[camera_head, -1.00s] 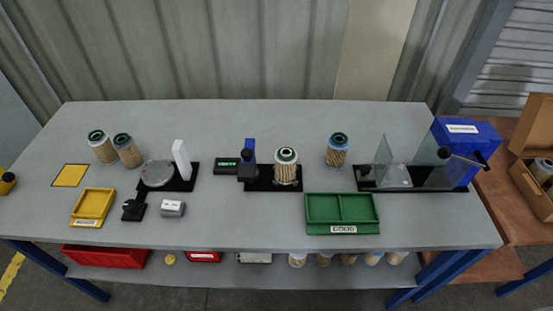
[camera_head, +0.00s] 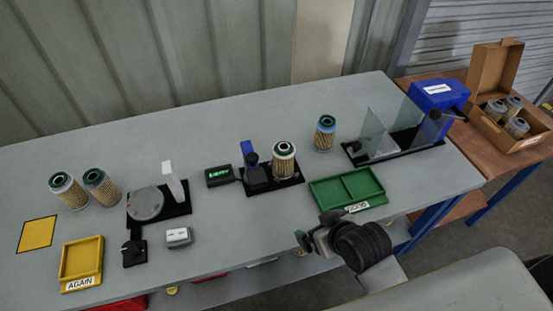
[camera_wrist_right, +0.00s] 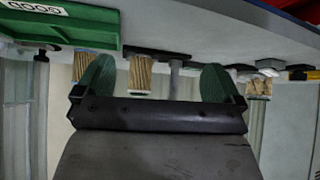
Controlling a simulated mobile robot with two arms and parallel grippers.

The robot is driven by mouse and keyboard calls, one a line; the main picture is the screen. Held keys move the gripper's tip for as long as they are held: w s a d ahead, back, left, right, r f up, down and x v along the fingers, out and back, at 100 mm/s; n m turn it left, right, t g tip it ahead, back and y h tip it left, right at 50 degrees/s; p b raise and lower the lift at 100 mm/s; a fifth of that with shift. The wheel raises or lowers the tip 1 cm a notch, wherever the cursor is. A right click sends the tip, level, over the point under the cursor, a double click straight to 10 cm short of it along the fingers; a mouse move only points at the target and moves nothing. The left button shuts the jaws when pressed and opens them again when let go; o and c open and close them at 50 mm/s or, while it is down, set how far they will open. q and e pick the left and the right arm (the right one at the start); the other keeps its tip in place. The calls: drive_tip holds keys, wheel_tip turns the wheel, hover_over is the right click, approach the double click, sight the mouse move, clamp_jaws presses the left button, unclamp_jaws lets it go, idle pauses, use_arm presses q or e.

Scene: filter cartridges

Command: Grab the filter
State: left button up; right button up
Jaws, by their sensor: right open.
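In the head view, a pleated tan filter with a green-and-white top (camera_head: 284,162) stands upright on a black fixture. A blue-topped filter (camera_head: 325,135) stands on the table right of it. Two more filters (camera_head: 69,191) (camera_head: 102,188) stand at the left. My right gripper (camera_head: 312,228) is at the table's front edge, just in front of the green tray, apart from every filter. In the right wrist view its two green fingers (camera_wrist_right: 158,80) are spread with nothing held; a pleated filter (camera_wrist_right: 141,74) shows beyond, between them. My left gripper is not in view.
The green GOOD tray (camera_head: 318,194) is empty and lies between my right gripper and the filters. A yellow AGAIN tray (camera_head: 97,258) is at front left. A cardboard box (camera_head: 478,106) holds several filters.

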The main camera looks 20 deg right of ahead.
sight(283, 145)
drive_tip(key=shift+t+y, duration=0.3)
drive_tip(key=shift+t, duration=0.5)
drive_tip(key=w, duration=0.2)
drive_tip(key=w+r, duration=0.1)
drive_tip(key=w, duration=0.1)
drive_tip(key=shift+a, duration=0.3)
drive_tip(key=w+t, duration=0.1)
drive_tip(key=w, duration=0.5)
drive_tip(key=w+r+t+p, duration=0.1)
drive_tip(key=w+t, duration=0.1)
drive_tip(key=w, duration=0.4)
drive_tip(key=w+a+r+t+y+p, duration=0.1)
drive_tip(key=w+t, duration=0.1)
drive_tip(key=w, duration=0.5)
drive_tip(key=shift+w+r, duration=0.1)
drive_tip(key=shift+r, duration=0.15)
drive_tip(key=shift+w+a+f, duration=0.1)
drive_tip(key=shift+w+f, duration=0.05)
drive_tip(key=shift+w, duration=0.15)
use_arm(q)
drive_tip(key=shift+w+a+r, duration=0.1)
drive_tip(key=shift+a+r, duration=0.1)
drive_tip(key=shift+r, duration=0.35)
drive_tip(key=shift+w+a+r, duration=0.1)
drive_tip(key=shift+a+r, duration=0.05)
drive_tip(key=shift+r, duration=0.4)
use_arm(e)
drive_tip(key=shift+t, duration=0.3)
drive_tip(key=shift+s, duration=0.1)
